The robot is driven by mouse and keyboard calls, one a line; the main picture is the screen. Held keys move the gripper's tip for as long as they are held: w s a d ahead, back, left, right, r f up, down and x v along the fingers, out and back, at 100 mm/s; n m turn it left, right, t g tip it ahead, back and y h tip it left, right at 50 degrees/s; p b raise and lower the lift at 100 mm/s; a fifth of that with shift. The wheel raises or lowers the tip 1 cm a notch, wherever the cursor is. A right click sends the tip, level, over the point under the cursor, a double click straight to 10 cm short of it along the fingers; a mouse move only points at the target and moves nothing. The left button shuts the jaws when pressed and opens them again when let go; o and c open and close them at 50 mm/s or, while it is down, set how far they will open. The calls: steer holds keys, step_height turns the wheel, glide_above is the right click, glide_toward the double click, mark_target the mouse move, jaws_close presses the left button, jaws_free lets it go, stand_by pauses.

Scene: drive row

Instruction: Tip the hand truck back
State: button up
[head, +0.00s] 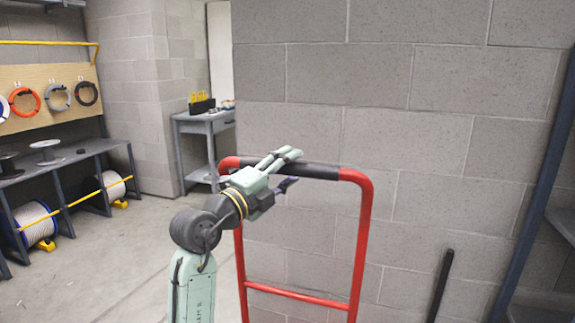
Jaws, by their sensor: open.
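The hand truck (364,232) has a red tube frame with a black grip (318,171) along its top bar and a red cross bar lower down. It stands in front of the block wall. Its lower part is below the picture. My gripper (292,168) is open at the left part of the top bar, with fingers pointing right over and beside the black grip. I cannot tell whether they touch it.
A block wall (420,120) fills the area behind the hand truck. A grey workbench (75,160) with cable spools stands at left, a small table (205,124) at back. A dark blue rack post (540,200) stands at right. The floor (120,260) at left is clear.

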steer(key=shift+c, duration=0.3)
jaws_close()
stand_by(0.3)
stand_by(0.3)
